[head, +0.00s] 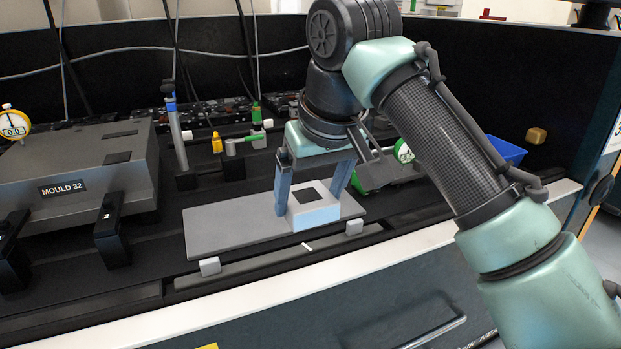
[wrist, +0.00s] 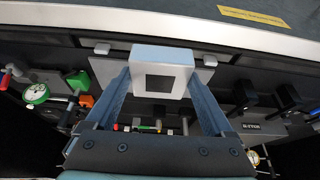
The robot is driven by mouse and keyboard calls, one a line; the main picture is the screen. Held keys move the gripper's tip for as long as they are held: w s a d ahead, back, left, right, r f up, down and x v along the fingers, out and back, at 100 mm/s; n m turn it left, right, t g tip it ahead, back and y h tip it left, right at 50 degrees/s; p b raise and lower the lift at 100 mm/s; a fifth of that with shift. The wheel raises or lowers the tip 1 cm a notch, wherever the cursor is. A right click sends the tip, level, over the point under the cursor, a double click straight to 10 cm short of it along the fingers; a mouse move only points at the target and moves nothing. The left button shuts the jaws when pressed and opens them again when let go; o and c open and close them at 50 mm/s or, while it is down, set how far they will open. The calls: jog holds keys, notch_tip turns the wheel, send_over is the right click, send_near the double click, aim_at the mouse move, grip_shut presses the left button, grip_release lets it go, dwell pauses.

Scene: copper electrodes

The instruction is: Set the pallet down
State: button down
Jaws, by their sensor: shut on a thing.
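The pallet (head: 316,215) is a small white block with a dark square on its top face. It is at the right part of a flat grey plate (head: 220,229), low over it or on it; I cannot tell if they touch. My gripper (head: 309,202) points down with one finger on each side of the pallet and is shut on it. In the wrist view the pallet (wrist: 161,58) sits level between the two fingers, its dark square facing the camera. Part of the plate is hidden behind the pallet and fingers.
A grey mould box (head: 85,165) marked "MOULD 32" stands left, with black clamps (head: 110,230) in front. White corner blocks (head: 210,266) border the plate's front edge. Green-handled clamps and dial gauges stand behind and right. A blue bin (head: 505,151) is at the far right.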

jog(key=s+f+m+h, duration=0.1)
jog(key=s+f, duration=0.4)
jog(key=f, duration=1.2)
jog(key=s+f+m, duration=0.3)
jog(key=s+f, duration=0.2)
jog(key=f, duration=1.3)
jog(key=shift+a+f+m+h, duration=0.35)
jog(key=shift+m+h, duration=0.05)
jog(key=shift+s+f, duration=0.1)
